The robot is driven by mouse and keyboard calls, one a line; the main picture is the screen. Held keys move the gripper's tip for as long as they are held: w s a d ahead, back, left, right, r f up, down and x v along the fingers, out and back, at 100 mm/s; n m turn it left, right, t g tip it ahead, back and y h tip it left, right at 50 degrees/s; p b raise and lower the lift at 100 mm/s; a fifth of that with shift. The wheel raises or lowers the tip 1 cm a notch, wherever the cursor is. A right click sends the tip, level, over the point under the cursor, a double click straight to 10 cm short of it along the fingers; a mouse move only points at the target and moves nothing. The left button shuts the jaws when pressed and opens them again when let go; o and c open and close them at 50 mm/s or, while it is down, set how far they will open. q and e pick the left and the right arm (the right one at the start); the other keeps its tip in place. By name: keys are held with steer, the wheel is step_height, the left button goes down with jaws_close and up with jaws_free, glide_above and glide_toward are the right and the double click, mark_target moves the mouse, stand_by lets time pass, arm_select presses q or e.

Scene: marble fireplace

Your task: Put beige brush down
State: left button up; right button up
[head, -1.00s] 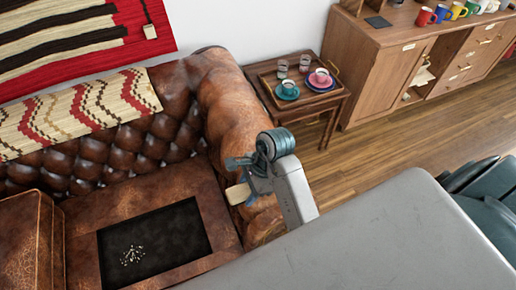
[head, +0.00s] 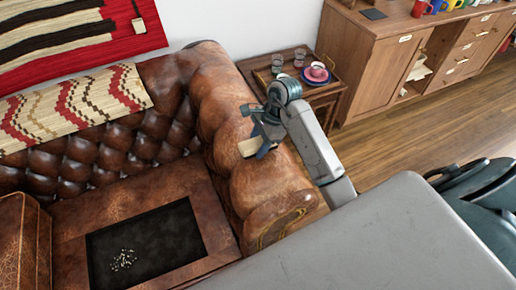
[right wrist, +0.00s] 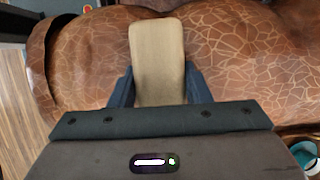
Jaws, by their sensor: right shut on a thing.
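My right gripper (head: 257,141) is shut on the beige brush (head: 249,147) and holds it over the brown leather sofa arm (head: 222,108). In the right wrist view the brush (right wrist: 157,50) shows its flat, pale back between the two blue-grey fingers of the gripper (right wrist: 158,90), with cracked leather behind it. I cannot tell whether the brush touches the leather, and its underside is hidden. My left gripper is out of view.
A black tray-like recess (head: 150,245) with small pale bits lies on the sofa seat. Behind the sofa arm, a side table (head: 322,93) holds glasses and a pink cup (head: 318,70). A wooden cabinet (head: 372,60) stands at the back right. Grey surface (head: 400,245) fills the front.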

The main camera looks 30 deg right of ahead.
mark_target(261, 140)
steer(key=shift+f, duration=0.65)
steer(key=o, duration=0.4)
steer(key=shift+f, duration=0.1)
steer(key=o, duration=0.5)
steer(key=v, duration=0.6)
steer(key=shift+p, duration=0.4)
steer(key=p+v, duration=0.3)
steer(key=v, duration=0.2)
steer(key=shift+r+p, duration=0.25)
steer(key=shift+p, duration=0.15)
steer(key=shift+d+r, duration=0.2)
steer(key=shift+r, duration=0.15)
